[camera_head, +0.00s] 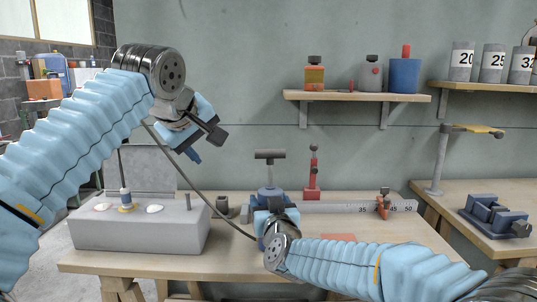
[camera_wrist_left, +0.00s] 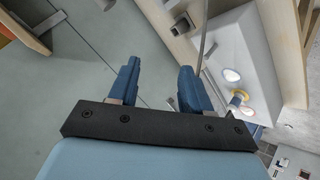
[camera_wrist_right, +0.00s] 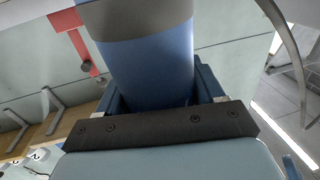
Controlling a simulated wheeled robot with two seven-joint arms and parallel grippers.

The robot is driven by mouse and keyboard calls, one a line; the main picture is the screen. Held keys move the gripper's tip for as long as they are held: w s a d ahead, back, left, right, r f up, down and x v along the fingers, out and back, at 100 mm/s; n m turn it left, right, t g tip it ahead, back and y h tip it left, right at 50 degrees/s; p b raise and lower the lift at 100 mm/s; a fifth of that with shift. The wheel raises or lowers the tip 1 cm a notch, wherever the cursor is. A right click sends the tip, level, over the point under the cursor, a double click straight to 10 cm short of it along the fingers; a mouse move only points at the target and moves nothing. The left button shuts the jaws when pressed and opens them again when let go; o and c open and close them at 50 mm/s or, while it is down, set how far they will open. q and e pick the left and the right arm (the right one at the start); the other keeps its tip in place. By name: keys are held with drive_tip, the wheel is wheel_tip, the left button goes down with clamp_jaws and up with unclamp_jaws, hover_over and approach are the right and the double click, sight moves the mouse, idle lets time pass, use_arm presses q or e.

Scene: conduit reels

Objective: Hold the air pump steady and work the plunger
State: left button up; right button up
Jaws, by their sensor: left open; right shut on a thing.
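The air pump (camera_head: 268,188) stands on the workbench in the head view, a blue cylinder with a dark T-shaped plunger handle (camera_head: 270,155) raised above its top. My right gripper (camera_head: 274,206) is shut on the pump body from the front and hides part of it. The right wrist view shows the blue barrel (camera_wrist_right: 150,75) with a grey band between the fingers. My left gripper (camera_head: 195,148) is open and empty, up and to the left of the handle, apart from it. Its spread fingers also show in the left wrist view (camera_wrist_left: 160,75).
A grey box (camera_head: 140,230) with dials stands left on the bench (camera_head: 340,255). A dark hose (camera_head: 205,195) slants down towards the pump. A shelf (camera_head: 355,96) holds bottles above.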

sight(268, 157)
use_arm(q)
drive_tip(key=w+d+f+n+g+h, duration=0.1)
drive_tip(key=w+f+n+g+h, duration=0.4)
drive_tip(key=n+g+h, duration=0.75)
drive_tip(key=d+m+t+h, duration=0.1)
drive_tip(key=d, duration=0.3)
drive_tip(key=w+d+m+t+h, duration=0.1)
drive_tip(key=d, duration=0.2)
drive_tip(key=d+r+m+t+h, duration=0.1)
drive_tip(key=d, duration=0.3)
drive_tip(key=shift+w+d+m+t+h, duration=0.3)
drive_tip(key=shift+w+m+t+h, duration=0.05)
clamp_jaws()
drive_tip(key=shift+f, duration=0.1)
